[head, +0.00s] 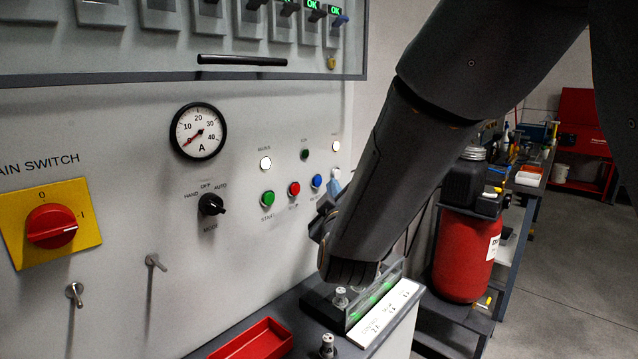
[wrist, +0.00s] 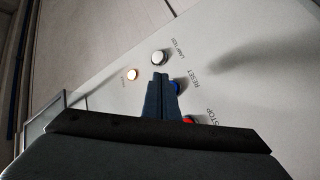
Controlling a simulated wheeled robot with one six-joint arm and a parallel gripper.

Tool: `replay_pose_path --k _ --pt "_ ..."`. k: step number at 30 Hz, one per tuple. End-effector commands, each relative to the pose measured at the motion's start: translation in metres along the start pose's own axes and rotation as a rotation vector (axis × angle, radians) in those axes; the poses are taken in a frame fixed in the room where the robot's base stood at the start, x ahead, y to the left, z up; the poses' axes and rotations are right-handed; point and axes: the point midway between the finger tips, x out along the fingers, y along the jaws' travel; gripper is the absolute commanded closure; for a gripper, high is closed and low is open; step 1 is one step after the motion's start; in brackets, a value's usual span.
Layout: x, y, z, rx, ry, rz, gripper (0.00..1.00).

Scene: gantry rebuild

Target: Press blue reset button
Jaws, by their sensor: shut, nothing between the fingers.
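The blue reset button (head: 317,182) sits in a row of buttons on the grey panel, between the red stop button (head: 294,188) and a pale button at the right. In the wrist view the blue button (wrist: 176,86), labelled RESET, shows just right of my fingertips, partly hidden by them. My gripper (head: 333,188) is shut and empty, with its fingers pointing at the panel close to the blue button.
The white lamp test button (wrist: 159,57) lies just beyond the fingertips, and the red stop button (wrist: 189,120) is on the near side. A green start button (head: 268,198) and black mode knob (head: 211,204) are farther left. A ledge with a red tray (head: 254,341) runs below.

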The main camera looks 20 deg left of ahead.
Motion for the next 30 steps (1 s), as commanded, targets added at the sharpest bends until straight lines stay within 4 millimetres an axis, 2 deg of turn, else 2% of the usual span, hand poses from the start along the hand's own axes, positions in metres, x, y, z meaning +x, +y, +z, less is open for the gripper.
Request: replay_pose_path --k 7,30 --pt "0.0074 -0.0059 -0.0053 0.0 0.0 -0.001 1.0" --pt "0.0076 -0.0055 -0.0054 0.0 0.0 0.0 1.0"
